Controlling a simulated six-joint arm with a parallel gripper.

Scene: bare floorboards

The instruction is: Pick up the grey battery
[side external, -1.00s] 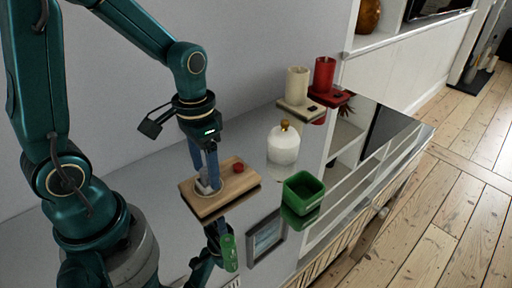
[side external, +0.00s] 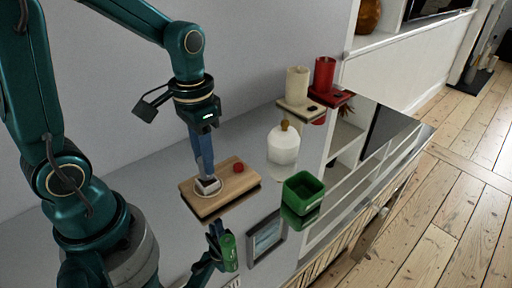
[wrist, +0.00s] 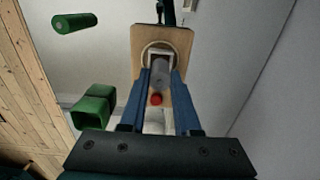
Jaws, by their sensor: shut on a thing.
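The grey battery (wrist: 161,74) is a grey cylinder between my two blue fingers in the wrist view. My gripper (wrist: 160,84) is shut on it. In the side view my gripper (side external: 206,176) points down over the wooden board, and the battery shows only as a dark grey end (side external: 208,185) at the fingertips.
The wooden board (side external: 222,202) also carries a small red round object (side external: 238,168). A green open box (side external: 303,188), a white gold-topped jar (side external: 283,148), a green cylinder (side external: 229,252) and a picture frame (side external: 264,238) stand nearby. Cream (side external: 297,81) and red (side external: 324,73) candles stand behind.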

